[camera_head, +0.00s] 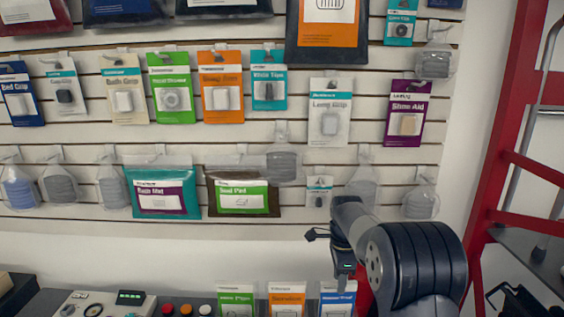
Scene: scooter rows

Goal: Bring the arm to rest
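My arm rises at the lower right of the head view, with a large dark ribbed joint and a grey link bent toward the wall. My gripper (318,235) is at the end of the arm, small and dark, below a small white hanging pack (319,192). It appears apart from the goods on the wall. Its fingers are too small and partly hidden by the wrist, so I cannot tell whether they are open or shut. I see nothing clearly held in it.
A white slatted wall (300,232) carries rows of hanging packs and bags. Below it, a dark counter holds a control box (100,304), colored buttons and three upright packs, including a green one (236,298). A red ladder (500,165) stands at the right.

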